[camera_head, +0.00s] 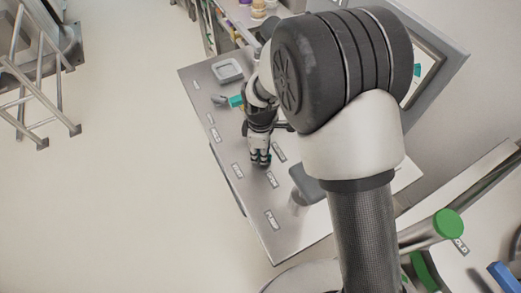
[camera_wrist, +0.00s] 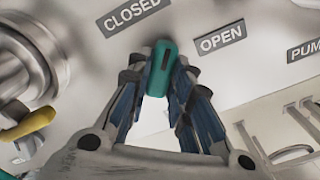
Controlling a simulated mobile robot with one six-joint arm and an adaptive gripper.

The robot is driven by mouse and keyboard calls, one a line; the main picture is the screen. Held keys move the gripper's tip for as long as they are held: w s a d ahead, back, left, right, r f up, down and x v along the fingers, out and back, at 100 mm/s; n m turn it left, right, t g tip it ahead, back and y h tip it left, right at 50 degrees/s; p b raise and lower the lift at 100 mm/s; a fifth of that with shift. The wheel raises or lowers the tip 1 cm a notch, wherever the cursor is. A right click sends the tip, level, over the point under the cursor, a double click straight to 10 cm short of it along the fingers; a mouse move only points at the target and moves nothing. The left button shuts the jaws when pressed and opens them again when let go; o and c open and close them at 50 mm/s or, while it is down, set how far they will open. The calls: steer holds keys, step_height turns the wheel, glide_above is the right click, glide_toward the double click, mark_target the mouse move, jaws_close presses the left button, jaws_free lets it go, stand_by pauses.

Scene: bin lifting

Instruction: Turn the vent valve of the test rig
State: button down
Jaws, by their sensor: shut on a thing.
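A teal valve handle (camera_wrist: 159,68) with a dark slot stands between my fingertips in the wrist view, close to the CLOSED label (camera_wrist: 135,13) and the OPEN label (camera_wrist: 221,38). My gripper (camera_wrist: 161,82) is shut on this handle, one finger on each side. In the head view my gripper (camera_head: 260,160) points down at the test rig's grey panel (camera_head: 255,215). There the handle is mostly hidden by my fingers. No label reading "vent" is legible.
A round metal fitting (camera_wrist: 22,65) and a yellow lever (camera_wrist: 28,124) lie left of my fingers in the wrist view. A PUMP label (camera_wrist: 305,49) is at the right. In the head view a small tray (camera_head: 228,70) sits at the panel's far end. Open floor lies left.

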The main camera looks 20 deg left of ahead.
steer(key=m+p, duration=0.1)
steer(key=m, duration=0.4)
steer(key=shift+m, duration=0.3)
steer(key=shift+m+p, duration=0.35)
steer(key=shift+m, duration=1.85)
steer(key=c, duration=1.4)
jaws_free()
steer(key=shift+c, duration=0.2)
step_height(320, 180, up, 12)
